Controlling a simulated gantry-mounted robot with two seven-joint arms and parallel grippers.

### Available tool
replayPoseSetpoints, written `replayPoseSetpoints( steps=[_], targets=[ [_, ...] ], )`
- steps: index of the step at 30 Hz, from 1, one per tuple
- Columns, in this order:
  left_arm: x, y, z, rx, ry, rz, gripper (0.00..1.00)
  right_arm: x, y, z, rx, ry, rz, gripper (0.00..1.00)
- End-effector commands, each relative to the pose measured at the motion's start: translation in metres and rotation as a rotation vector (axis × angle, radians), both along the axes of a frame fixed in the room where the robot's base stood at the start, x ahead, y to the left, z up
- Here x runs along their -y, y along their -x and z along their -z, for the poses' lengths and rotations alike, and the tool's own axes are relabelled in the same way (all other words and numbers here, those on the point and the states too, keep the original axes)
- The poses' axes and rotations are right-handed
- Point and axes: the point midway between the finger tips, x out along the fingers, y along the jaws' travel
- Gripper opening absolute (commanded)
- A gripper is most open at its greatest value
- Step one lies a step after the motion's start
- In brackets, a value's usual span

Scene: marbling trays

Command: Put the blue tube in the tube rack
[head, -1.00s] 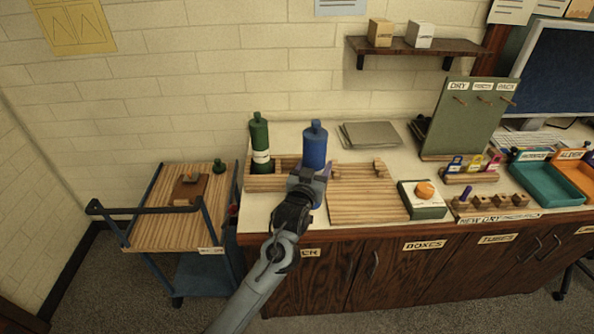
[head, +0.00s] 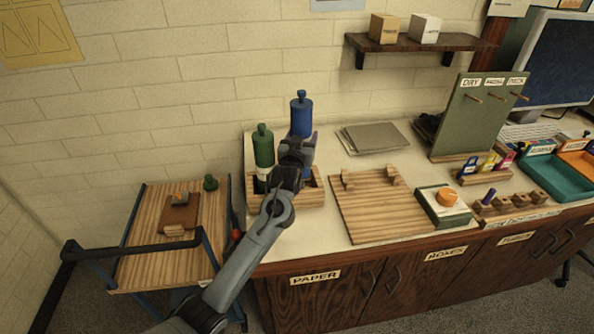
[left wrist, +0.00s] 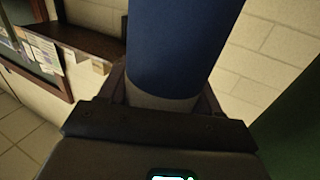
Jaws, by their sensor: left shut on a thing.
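The blue tube (head: 301,116) is held upright by my left gripper (head: 297,150), above the right part of the wooden tube rack (head: 313,198). In the left wrist view the blue tube (left wrist: 180,45) stands between the fingers, with a grey band at its lower visible end. The green tube (head: 263,150) stands at the rack's left end, close beside my gripper. My gripper and arm hide the blue tube's lower end and part of the rack, so I cannot see whether they touch. My right gripper is not in view.
A wooden board (head: 375,210) lies right of the rack, and a box with an orange knob (head: 446,198) is beyond it. Grey sheets (head: 373,137) lie behind. A cart (head: 150,250) stands left of the counter. A dark green surface fills the wrist view's right edge.

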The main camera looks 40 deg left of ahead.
Motion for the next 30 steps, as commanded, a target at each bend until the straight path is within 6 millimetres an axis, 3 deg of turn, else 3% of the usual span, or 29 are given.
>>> replayPoseSetpoints(
  steps=[3,11,21,30],
  targets=[
    [0.0,0.0,0.02,-0.002,0.0,0.0,0.3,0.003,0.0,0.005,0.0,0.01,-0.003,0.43],
    [0.0,0.0,0.039,0.001,0.0,0.0,0.3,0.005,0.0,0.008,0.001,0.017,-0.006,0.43],
    [0.0,0.0,0.081,0.001,0.0,0.0,0.3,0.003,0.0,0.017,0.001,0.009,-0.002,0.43],
    [0.0,0.0,0.082,0.002,-0.001,0.0,0.3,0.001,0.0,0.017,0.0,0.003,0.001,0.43]
  ],
)
